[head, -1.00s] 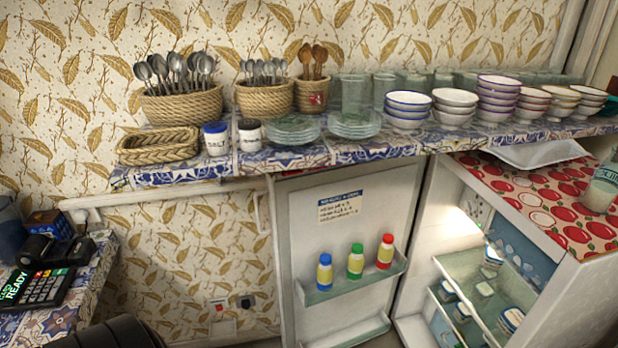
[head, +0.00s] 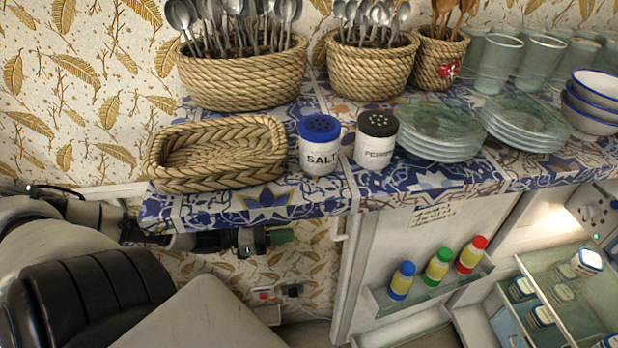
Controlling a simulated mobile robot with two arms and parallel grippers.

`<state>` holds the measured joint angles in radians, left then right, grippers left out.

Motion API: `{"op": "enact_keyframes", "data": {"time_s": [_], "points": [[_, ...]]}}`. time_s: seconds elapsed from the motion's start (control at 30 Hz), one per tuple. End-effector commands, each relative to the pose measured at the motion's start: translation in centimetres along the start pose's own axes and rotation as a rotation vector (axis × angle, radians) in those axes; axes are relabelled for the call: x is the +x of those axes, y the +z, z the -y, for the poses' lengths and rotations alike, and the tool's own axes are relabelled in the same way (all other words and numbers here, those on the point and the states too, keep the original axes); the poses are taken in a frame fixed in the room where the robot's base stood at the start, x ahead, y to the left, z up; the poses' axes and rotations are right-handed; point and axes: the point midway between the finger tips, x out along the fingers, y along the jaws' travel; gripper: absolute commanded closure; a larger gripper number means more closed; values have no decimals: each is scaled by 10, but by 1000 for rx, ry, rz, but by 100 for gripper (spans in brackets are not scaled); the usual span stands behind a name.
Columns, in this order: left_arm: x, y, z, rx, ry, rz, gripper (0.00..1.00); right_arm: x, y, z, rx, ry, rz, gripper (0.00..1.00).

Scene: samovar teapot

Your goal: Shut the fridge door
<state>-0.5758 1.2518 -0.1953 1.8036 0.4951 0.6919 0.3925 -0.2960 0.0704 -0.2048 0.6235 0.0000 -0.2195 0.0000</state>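The white fridge door (head: 390,240) stands open below the tiled shelf, with its inner side towards me. Its door rack (head: 425,290) holds three small bottles with blue, green and red caps. A pale handle (head: 341,226) shows at the door's left edge. The fridge interior (head: 565,290) is exposed at the lower right. My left gripper (head: 272,238) is just below the shelf's front edge, left of the handle and apart from it in the picture. Its fingers are small and seen edge-on, so I cannot tell whether they are open. My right gripper is out of view.
The tiled shelf (head: 262,200) overhangs my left gripper. It bears a woven tray (head: 160,181), salt (head: 320,158) and pepper (head: 376,155) shakers, cutlery baskets, stacked plates (head: 440,135), glasses and bowls. Patterned wall with sockets (head: 265,294) lies behind the gripper.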

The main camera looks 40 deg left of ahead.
Motion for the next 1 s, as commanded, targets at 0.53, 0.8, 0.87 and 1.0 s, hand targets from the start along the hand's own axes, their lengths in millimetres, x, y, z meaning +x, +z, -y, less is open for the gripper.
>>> {"op": "enact_keyframes", "data": {"time_s": [0.53, 0.8, 0.87, 1.0], "points": [[49, -17, -13, -16, 53, -39, 63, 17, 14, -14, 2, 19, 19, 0], [83, -19, -15, -16, 53, -38, 63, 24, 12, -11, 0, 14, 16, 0], [90, -20, -15, -15, 53, -38, 63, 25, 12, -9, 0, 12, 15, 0], [102, -20, -16, -17, 52, -36, 63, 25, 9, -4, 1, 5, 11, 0]]}}
